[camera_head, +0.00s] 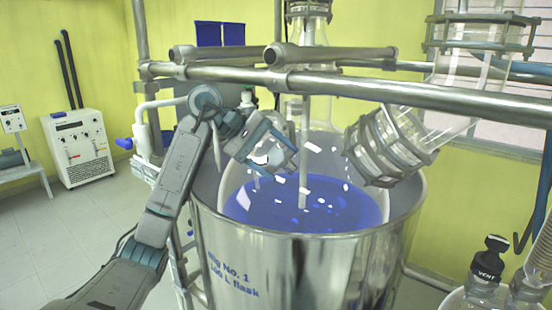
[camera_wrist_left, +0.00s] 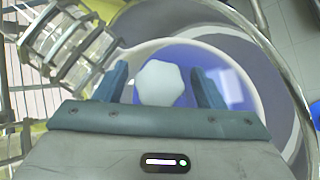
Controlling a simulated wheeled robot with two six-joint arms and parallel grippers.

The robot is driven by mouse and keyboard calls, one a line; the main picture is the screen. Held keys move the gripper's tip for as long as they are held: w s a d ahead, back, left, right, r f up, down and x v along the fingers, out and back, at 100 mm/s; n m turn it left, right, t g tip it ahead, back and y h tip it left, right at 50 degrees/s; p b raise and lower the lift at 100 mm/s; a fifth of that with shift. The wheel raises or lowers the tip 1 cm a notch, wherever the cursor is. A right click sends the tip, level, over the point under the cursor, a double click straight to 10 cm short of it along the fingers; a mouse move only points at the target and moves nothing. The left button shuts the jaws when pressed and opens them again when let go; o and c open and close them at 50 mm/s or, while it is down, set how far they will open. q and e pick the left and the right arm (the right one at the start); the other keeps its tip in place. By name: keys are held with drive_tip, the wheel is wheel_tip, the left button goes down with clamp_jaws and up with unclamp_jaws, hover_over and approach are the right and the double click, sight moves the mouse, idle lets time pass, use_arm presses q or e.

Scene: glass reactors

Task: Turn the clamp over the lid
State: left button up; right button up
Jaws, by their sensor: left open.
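My left gripper (camera_head: 268,148) hangs over the near left part of the glass reactor (camera_head: 235,195), which holds blue liquid. In the left wrist view the gripper (camera_wrist_left: 160,78) is open, with one blue finger on each side of a white faceted lid-like piece (camera_wrist_left: 161,84). Gaps show between that piece and both fingers, and I cannot tell how far below them it lies. In the head view the arm and gripper partly hide this spot. I cannot make out a separate clamp over the lid. My right gripper is not in view.
A large steel vessel (camera_head: 290,262) surrounds the reactor. A clamped glass neck (camera_head: 390,145) rises to the right of the gripper. A thick steel rail (camera_head: 420,92) crosses above. A stirrer shaft (camera_head: 304,150) stands in the middle. A white cabinet (camera_head: 85,150) stands far left.

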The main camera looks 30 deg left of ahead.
sight(271, 155)
use_arm(q)
drive_tip(key=shift+a, duration=0.1)
drive_tip(key=shift+s+a+r+b, duration=0.15)
drive_tip(key=shift+a+r+b, duration=0.05)
drive_tip(key=shift+b, duration=0.1)
drive_tip(key=b+v, duration=0.2)
drive_tip(key=v, duration=0.4)
drive_tip(key=shift+b, duration=0.4)
drive_tip(key=shift+s+a+r, duration=0.15)
drive_tip(key=shift+a+r, duration=0.05)
drive_tip(key=shift+r, duration=0.1)
drive_tip(key=shift+s+f, duration=0.1)
drive_tip(key=shift+f, duration=0.05)
